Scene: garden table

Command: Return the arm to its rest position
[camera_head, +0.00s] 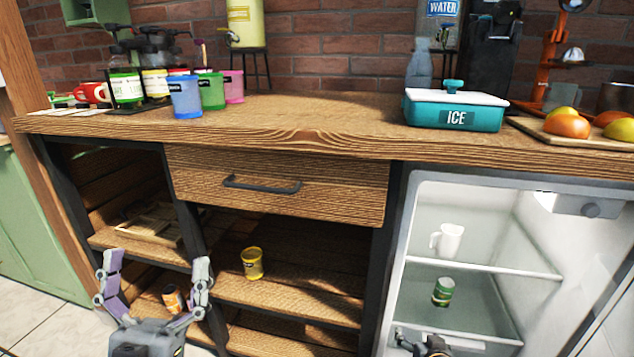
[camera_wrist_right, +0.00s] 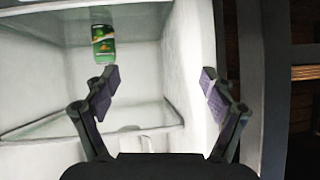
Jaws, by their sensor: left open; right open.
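My left gripper (camera_head: 155,275) is open and empty, fingers pointing up, in front of the lower shelves at the left of the head view. My right gripper (camera_wrist_right: 157,82) is open with nothing between its fingers in the right wrist view. Only a small part of my right gripper shows at the bottom edge of the head view, in front of the open fridge. The right wrist view shows a green can (camera_wrist_right: 103,42) beyond the left finger, apart from it. The head view shows the green can (camera_head: 443,292) on a fridge shelf.
The fridge (camera_head: 405,262) is open, with a white pitcher (camera_head: 447,240) on its upper shelf. A yellow cup (camera_head: 252,263) stands on the wooden shelf. The counter (camera_head: 300,118) holds several coloured cups, a teal ice box (camera_head: 455,112) and fruit. The closed drawer (camera_head: 275,187) has a dark handle.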

